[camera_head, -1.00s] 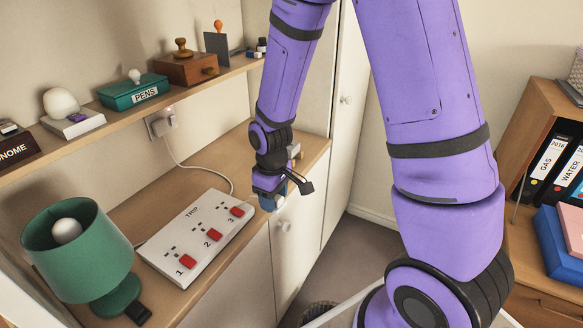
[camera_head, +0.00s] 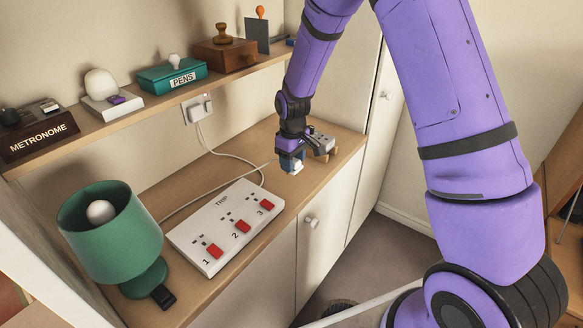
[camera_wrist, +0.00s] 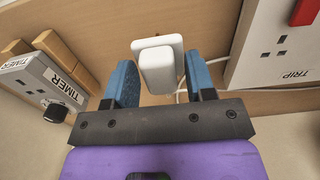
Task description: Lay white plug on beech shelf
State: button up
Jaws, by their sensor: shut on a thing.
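The white plug (camera_wrist: 160,70) is between the blue fingers of my gripper (camera_wrist: 160,82) in the wrist view. The gripper is shut on it. In the head view my gripper (camera_head: 291,164) is low over the pale wooden lower shelf (camera_head: 235,160), right of the trip strip. Part of the plug (camera_head: 297,168) shows at the fingertips. I cannot tell whether it touches the wood. A thin white cord runs towards the gripper. An upper wooden shelf (camera_head: 120,123) is at the left; which one is the beech shelf is not marked.
The trip strip (camera_head: 225,228) with red switches lies left of the gripper. A grey timer (camera_head: 320,142) and wooden blocks (camera_head: 328,154) are close on its right. A green lamp (camera_head: 110,230) stands front left. A wall socket (camera_head: 197,108) is behind, its cord crossing the shelf.

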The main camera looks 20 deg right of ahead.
jog(key=shift+w, duration=0.55)
jog(key=shift+f, duration=1.8)
jog(key=o, duration=0.9)
jog(key=shift+f, duration=0.15)
jog(key=shift+o, duration=0.2)
